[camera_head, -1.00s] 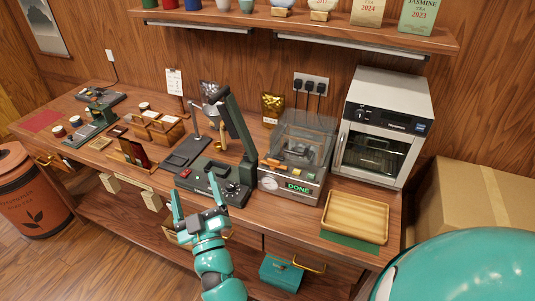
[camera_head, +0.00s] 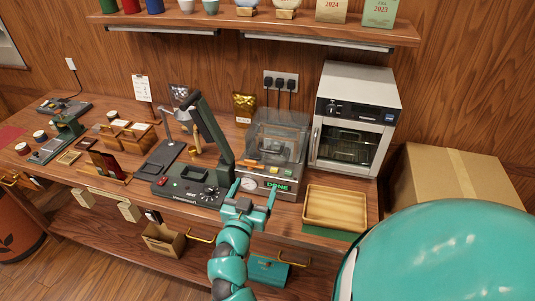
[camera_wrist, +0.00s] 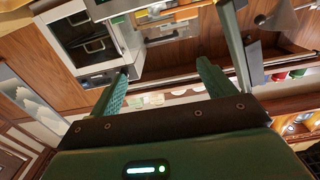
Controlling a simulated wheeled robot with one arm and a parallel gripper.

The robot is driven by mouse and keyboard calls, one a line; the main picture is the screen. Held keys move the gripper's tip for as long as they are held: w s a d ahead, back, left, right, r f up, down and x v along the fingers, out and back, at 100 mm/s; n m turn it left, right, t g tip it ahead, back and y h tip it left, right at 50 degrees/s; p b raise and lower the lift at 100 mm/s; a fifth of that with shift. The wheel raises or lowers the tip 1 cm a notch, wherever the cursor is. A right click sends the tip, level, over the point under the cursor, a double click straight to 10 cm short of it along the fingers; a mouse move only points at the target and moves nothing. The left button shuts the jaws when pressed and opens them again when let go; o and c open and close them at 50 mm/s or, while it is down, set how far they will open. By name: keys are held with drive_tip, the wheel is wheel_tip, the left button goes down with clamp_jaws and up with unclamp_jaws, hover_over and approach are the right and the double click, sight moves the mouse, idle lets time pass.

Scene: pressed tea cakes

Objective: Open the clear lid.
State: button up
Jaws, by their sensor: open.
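The clear lid (camera_head: 280,122) is a see-through grey cover on a metal machine (camera_head: 254,184) whose green display reads DONE. The lid appears down over the machine's chamber, with dark and orange shapes showing through or on it. An orange piece (camera_head: 250,163) sits at its front left edge. My gripper (camera_head: 253,191) is open and empty, its two teal fingers pointing up in front of the machine's front panel. Whether a fingertip touches the panel cannot be told. The wrist view shows the spread fingers (camera_wrist: 164,80) with nothing between them.
A black-and-green press (camera_head: 190,187) with an upright arm stands left of the machine. An oven (camera_head: 356,118) stands behind right, and a wooden tray (camera_head: 336,208) lies at right. A shelf (camera_head: 260,30) runs above. A cardboard box (camera_head: 455,190) is at far right.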

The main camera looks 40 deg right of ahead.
sight(269, 152)
drive_tip(key=p+x, duration=0.6)
drive_tip(key=x, duration=0.8)
drive_tip(key=shift+w, duration=0.1)
drive_tip(key=shift+c, duration=0.4)
